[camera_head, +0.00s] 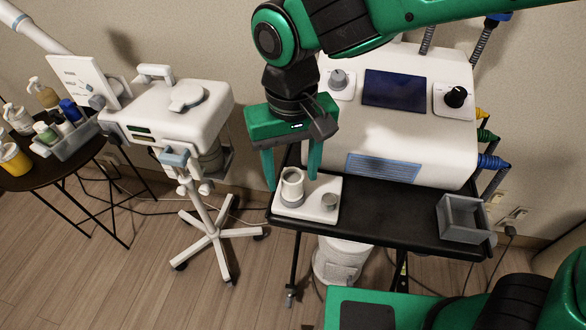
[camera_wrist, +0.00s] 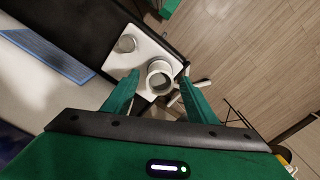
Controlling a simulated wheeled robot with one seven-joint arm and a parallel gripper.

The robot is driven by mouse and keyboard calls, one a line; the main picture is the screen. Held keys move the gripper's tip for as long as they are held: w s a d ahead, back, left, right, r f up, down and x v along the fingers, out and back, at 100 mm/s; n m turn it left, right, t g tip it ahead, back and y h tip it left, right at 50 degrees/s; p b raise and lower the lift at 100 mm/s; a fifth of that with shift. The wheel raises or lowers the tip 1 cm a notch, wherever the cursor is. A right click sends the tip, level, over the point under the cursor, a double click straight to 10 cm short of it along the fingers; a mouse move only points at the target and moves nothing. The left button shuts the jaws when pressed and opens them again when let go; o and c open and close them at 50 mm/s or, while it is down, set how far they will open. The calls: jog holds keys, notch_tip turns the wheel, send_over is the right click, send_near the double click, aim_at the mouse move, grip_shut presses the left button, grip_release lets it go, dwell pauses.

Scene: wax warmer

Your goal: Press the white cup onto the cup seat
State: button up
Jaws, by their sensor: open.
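The white cup (camera_head: 292,183) stands upright in the grey round seat (camera_head: 291,199) on a white base plate (camera_head: 318,208), on the left part of the black cart. How deep it sits in the seat I cannot tell. My gripper (camera_head: 291,184) points down over it, with one green finger at the left of the cup and one at the right. It is open. In the wrist view the cup (camera_wrist: 160,72) shows its open top between the two fingers (camera_wrist: 160,95), with gaps on both sides.
A small grey metal knob (camera_head: 329,201) stands on the plate right of the cup. The black cart top (camera_head: 390,213) carries a large white machine (camera_head: 405,130) behind and a grey open box (camera_head: 463,219) at the right. A white wheeled warmer (camera_head: 170,112) stands at the left.

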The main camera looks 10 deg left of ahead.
jog(key=shift+r, duration=3.4)
jog(key=shift+r, duration=0.1)
notch_tip(320, 180, up, 11)
jog(key=w+d+f+m, duration=0.2)
jog(key=w+d, duration=0.1)
jog(key=d, duration=0.6)
jog(key=w+d+f+m, duration=0.2)
jog(key=d+f, duration=0.1)
jog(key=d, duration=0.5)
jog(key=w+d+f+m, duration=0.2)
jog(key=w+d, duration=0.1)
jog(key=d, duration=0.6)
jog(key=s+d+f+m, duration=0.2)
jog(key=s+d+f, duration=0.3)
jog(key=d, duration=0.5)
jog(key=s+d+f+m, duration=0.3)
jog(key=s+d+f, duration=0.2)
jog(key=s+d, duration=0.4)
jog(key=shift+s+d+f+m, duration=0.2)
jog(key=shift+s+d+m, duration=0.15)
jog(key=shift+d, duration=0.35)
